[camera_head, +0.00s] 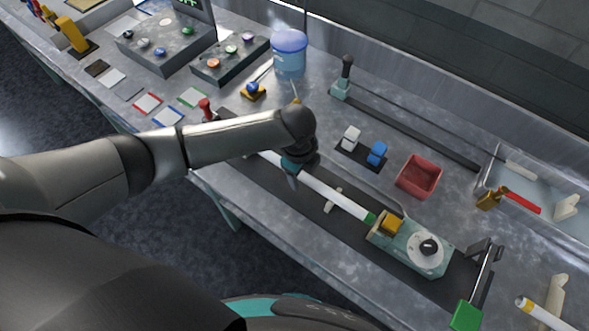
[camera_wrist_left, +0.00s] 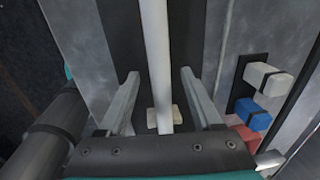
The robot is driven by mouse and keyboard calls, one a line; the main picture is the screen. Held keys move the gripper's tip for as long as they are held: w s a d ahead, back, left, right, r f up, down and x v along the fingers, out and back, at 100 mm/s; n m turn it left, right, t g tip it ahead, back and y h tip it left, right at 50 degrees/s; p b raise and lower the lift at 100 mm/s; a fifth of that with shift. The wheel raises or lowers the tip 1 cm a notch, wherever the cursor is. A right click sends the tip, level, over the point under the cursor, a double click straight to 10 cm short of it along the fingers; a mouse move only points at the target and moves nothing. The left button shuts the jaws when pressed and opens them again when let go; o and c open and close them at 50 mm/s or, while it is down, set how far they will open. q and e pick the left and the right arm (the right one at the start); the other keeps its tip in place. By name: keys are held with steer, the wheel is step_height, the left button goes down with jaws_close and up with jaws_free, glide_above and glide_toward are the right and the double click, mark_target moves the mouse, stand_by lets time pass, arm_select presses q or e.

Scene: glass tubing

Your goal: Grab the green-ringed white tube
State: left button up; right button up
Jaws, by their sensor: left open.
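The white tube (camera_head: 335,194) lies along a dark strip on the bench, with a green ring (camera_head: 370,217) at its right end, by a pale green device with a yellow block. My left gripper (camera_head: 291,178) is over the tube's middle part, and my arm hides some of the tube. In the left wrist view, the tube (camera_wrist_left: 157,50) runs between the two spread fingers of the left gripper (camera_wrist_left: 160,74), with gaps on both sides. The green ring does not show there. My right gripper is not in view.
The pale green device (camera_head: 425,258) has a round dial. A red bin (camera_head: 419,176), white block (camera_head: 351,138) and blue block (camera_head: 377,153) are behind. A yellow-ringed white tube (camera_head: 540,314) is at the lower right.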

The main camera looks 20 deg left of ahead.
arm_select(q)
jaws_close()
stand_by(0.5)
